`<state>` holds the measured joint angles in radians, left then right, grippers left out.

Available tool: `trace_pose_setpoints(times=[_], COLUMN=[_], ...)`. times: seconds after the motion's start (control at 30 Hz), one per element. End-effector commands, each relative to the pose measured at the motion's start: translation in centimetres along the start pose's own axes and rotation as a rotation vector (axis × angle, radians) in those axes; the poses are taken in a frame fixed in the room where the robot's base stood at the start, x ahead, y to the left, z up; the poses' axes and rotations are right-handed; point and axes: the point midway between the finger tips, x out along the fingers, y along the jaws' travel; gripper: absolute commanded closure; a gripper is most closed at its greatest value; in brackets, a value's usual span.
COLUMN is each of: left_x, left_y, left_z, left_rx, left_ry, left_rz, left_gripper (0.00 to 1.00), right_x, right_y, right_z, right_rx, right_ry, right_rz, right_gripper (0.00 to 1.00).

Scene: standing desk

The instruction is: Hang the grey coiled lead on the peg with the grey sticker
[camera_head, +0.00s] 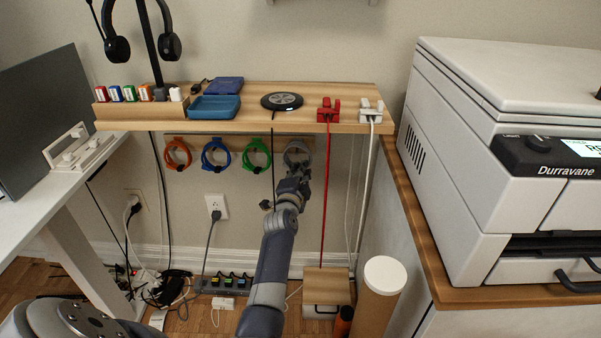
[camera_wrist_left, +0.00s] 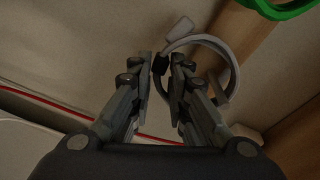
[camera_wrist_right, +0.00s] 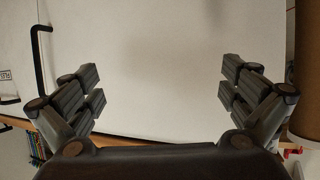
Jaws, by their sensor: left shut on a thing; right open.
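The grey coiled lead (camera_head: 297,147) is at the right end of the wooden peg rail (camera_head: 233,142) under the shelf. My left gripper (camera_head: 294,178) is just below it, shut on the coil at its black tie. In the left wrist view the grey loop (camera_wrist_left: 236,72) stands beyond the fingertips (camera_wrist_left: 163,68), the tie between them. The peg and its grey sticker are hidden or too small to make out, so I cannot tell whether the loop is around the peg. My right gripper (camera_wrist_right: 160,80) is open and empty before a pale surface.
Orange (camera_head: 178,154), blue (camera_head: 216,155) and green (camera_head: 257,156) coils hang left along the rail. The wooden shelf (camera_head: 340,93) is above. A red cable (camera_head: 325,190) hangs right of my left arm. A printer (camera_head: 490,150) stands at right.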

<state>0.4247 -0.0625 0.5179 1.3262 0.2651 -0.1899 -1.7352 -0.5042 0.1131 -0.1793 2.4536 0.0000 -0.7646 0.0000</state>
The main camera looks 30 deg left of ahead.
Motion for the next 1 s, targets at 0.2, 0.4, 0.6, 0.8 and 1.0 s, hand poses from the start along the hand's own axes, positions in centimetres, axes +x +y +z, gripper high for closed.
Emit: trace_pose_setpoints(times=[0.2, 0.4, 0.6, 0.8, 1.0], left_x=[-0.01, -0.01, -0.01, -0.02, -0.8], left_y=[-0.04, -0.04, -0.04, 0.04, 0.11], left_z=[0.0, -0.01, -0.01, 0.01, -0.01], left_rx=[0.0, 0.0, -0.001, -0.001, 0.0], left_ry=[0.0, 0.0, 0.0, 0.0, 0.0], left_rz=[-0.001, -0.001, -0.001, 0.001, 0.0], left_gripper=[1.0, 1.0, 0.6, 0.6, 0.6], right_x=[-0.01, 0.0, 0.0, 0.0, -0.01], right_y=[0.01, 0.0, -0.01, -0.01, 0.02], right_z=[0.02, 0.03, 0.03, 0.04, 0.01], right_rx=[0.0, 0.0, 0.0, 0.0, -0.001], right_ry=[-0.001, -0.001, -0.001, -0.001, 0.0], right_rz=[0.0, 0.0, 0.0, 0.0, 0.0], right_gripper=[0.0, 0.0, 0.0, 0.0, 0.0])
